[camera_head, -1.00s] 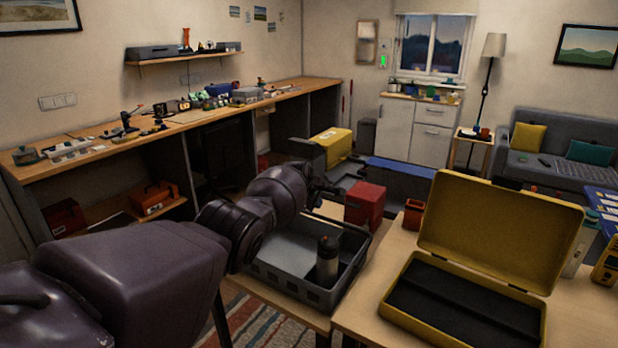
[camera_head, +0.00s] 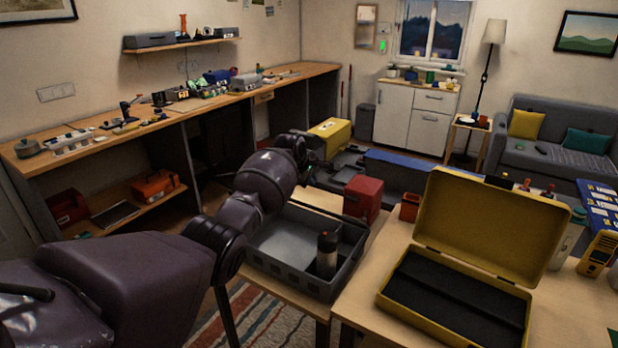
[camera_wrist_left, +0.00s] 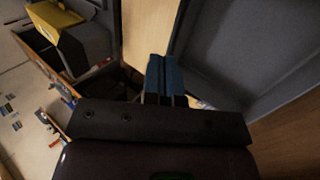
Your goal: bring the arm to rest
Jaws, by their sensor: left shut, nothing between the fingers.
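My left arm comes in from the left in the head view, and its gripper (camera_head: 302,150) is at the far end, beyond the back left of the grey bin. The fingertips are too dark and small to make out there. In the left wrist view the two blue-grey fingers (camera_wrist_left: 163,78) are together, with nothing seen between them. They show against a strip of light wood and a dark grey surface. My right gripper is in neither view.
The grey bin (camera_head: 268,272) holds a dark bottle (camera_head: 327,252). A red box (camera_head: 362,198), a small orange-red container (camera_head: 409,207) and an open yellow case (camera_head: 492,222) stand to its right. The long workbench (camera_head: 90,150) runs along the left wall.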

